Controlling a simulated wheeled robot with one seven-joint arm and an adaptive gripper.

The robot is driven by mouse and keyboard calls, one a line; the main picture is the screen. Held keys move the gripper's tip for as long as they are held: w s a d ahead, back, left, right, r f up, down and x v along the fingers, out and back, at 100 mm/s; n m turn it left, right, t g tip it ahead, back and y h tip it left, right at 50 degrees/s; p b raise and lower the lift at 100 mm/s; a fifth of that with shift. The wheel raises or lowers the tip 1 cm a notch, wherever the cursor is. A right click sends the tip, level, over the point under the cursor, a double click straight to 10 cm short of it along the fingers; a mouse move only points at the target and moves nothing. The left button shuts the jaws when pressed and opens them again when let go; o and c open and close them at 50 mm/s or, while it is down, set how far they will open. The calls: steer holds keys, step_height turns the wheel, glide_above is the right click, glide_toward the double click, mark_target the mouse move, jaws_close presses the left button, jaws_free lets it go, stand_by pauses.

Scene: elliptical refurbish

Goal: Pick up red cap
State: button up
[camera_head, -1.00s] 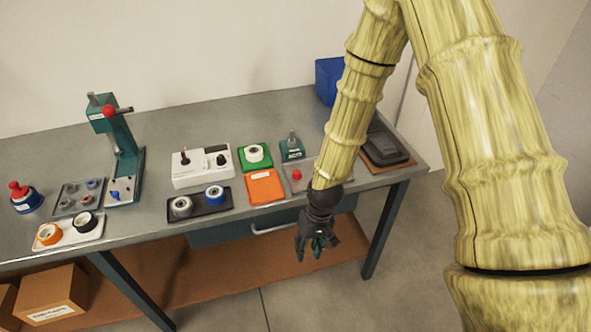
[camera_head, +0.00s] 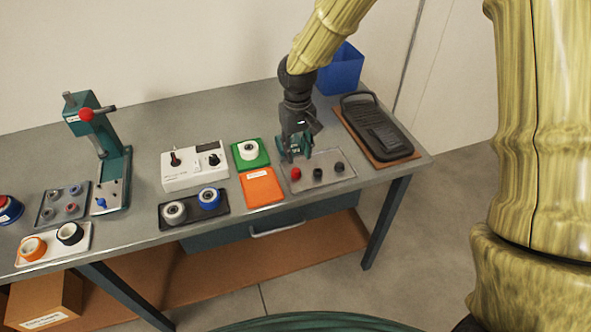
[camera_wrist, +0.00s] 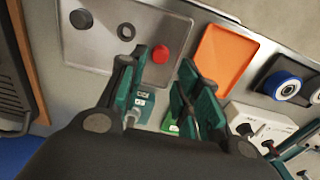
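The red cap (camera_head: 295,173) is a small round piece at the left end of a grey metal tray (camera_head: 325,181), in line with two dark caps (camera_head: 318,174). In the wrist view the red cap (camera_wrist: 160,53) lies on the tray just beyond the fingertips, between the lines of the fingers. My gripper (camera_head: 298,155) points down behind the red cap, above the back edge of the tray. In the wrist view my gripper (camera_wrist: 158,68) shows its teal fingers spread apart with nothing between the tips. The gripper does not appear to touch the cap.
An orange tray (camera_head: 262,188) and a green tray (camera_head: 239,157) with a white roll lie left of the tray. A black device on a brown mat (camera_head: 411,155) and a blue bin (camera_head: 342,70) stand right and behind. A teal fixture is partly hidden behind my gripper.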

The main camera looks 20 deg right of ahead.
mark_target(296, 170)
steer(key=f, duration=0.2)
steer(key=shift+w+f, duration=0.2)
steer(key=shift+f, duration=0.15)
steer(key=shift+s+f+p, duration=0.15)
steer(key=shift+f+p, duration=0.25)
steer(key=shift+p, duration=0.05)
steer(key=shift+w+f+p, duration=0.2)
steer(key=shift+f+p, duration=0.6)
steer(key=shift+f, duration=1.45)
steer(key=c, duration=0.4)
